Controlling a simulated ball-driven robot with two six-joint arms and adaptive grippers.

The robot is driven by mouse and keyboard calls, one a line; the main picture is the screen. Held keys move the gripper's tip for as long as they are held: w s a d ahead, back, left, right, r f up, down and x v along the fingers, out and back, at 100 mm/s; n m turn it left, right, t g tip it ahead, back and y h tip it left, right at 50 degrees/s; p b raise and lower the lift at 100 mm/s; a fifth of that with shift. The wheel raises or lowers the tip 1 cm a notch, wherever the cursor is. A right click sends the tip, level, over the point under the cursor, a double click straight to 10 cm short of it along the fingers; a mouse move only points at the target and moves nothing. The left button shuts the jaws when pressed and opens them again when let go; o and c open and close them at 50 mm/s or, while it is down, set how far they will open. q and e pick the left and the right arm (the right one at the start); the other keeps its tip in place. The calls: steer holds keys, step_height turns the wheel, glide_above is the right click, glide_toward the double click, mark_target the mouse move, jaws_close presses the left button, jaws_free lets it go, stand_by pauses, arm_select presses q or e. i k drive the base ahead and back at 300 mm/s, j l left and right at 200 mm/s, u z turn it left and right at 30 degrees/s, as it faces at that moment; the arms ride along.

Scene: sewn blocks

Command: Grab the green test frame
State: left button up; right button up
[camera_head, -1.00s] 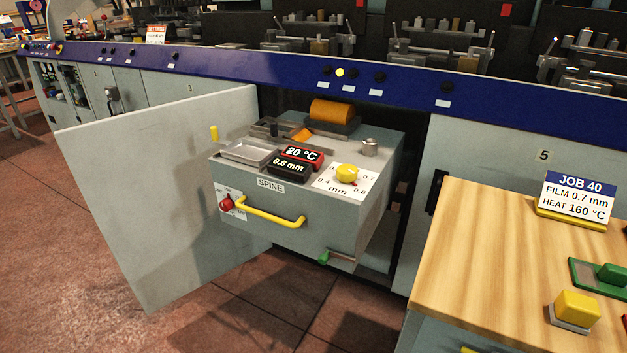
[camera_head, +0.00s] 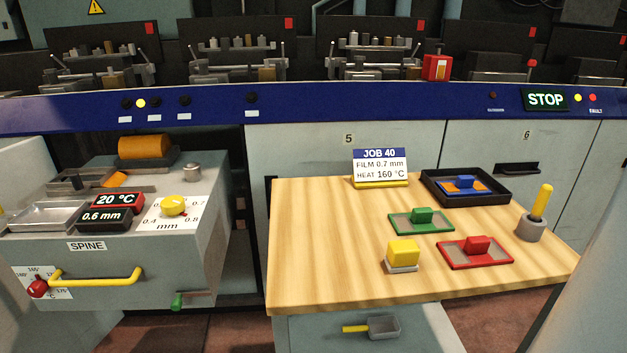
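The green test frame (camera_head: 412,226) lies flat on the wooden table (camera_head: 310,250), near its middle. It is a flat green rectangle with a grey inner panel and a raised green block as a grip. Nothing touches it. Neither of my grippers shows in the head view.
Around the frame are a yellow block on a grey base (camera_head: 403,254), a red frame (camera_head: 475,252), a black tray (camera_head: 433,194) with a blue frame (camera_head: 459,186), a grey cup with a yellow handle (camera_head: 530,226) and the JOB 40 sign (camera_head: 380,168). The SPINE drawer unit (camera_head: 150,262) juts out at left.

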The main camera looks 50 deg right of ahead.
mark_target(421, 221)
steer(key=z, duration=2.3)
steer(key=i+l, duration=0.15)
steer(key=l, duration=0.25)
steer(key=i+l, duration=0.1)
steer(key=l, duration=0.25)
steer(key=i+l, duration=0.15)
steer(key=l, duration=0.25)
